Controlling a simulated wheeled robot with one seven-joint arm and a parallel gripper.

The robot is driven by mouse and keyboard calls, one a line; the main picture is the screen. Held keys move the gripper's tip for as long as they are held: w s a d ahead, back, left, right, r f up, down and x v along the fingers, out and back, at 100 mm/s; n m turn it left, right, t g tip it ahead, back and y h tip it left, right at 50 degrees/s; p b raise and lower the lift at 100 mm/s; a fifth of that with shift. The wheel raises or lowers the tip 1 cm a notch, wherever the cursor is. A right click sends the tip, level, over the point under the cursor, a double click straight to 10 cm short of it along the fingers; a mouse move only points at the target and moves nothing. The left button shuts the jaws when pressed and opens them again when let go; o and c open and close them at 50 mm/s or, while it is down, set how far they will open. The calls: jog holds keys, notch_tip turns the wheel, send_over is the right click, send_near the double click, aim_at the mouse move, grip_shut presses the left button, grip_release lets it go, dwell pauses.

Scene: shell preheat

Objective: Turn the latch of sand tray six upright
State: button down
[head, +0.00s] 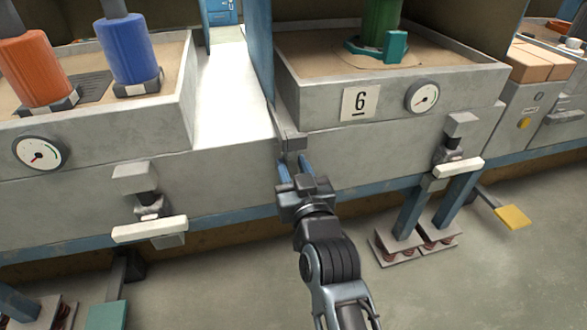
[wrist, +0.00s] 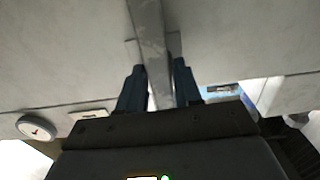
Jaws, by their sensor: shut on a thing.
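Sand tray six (head: 400,95) is a grey box of sand with a white plate (head: 360,104) marked 6 on its front. A grey latch (head: 294,141) is at the tray's front left corner, left of and below the plate. My gripper (head: 294,166) reaches up to it from below, its blue fingers on either side. In the wrist view, my gripper (wrist: 159,85) is shut on a long grey bar (wrist: 150,45), the latch, which runs between the fingers and up out of the frame. Its gripped part is mostly hidden in the head view, so its tilt is hard to tell there.
A round gauge (head: 421,97) and a block with a white handle (head: 458,167) are on the front to the right. Another tray (head: 90,130) stands left, holding orange (head: 38,68) and blue (head: 128,48) cylinders. Pedals stick out low down. Open floor lies in front.

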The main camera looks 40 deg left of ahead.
jog(key=c, duration=0.9)
grip_release()
jog(key=shift+d, duration=0.1)
jog(key=shift+v, duration=3.85)
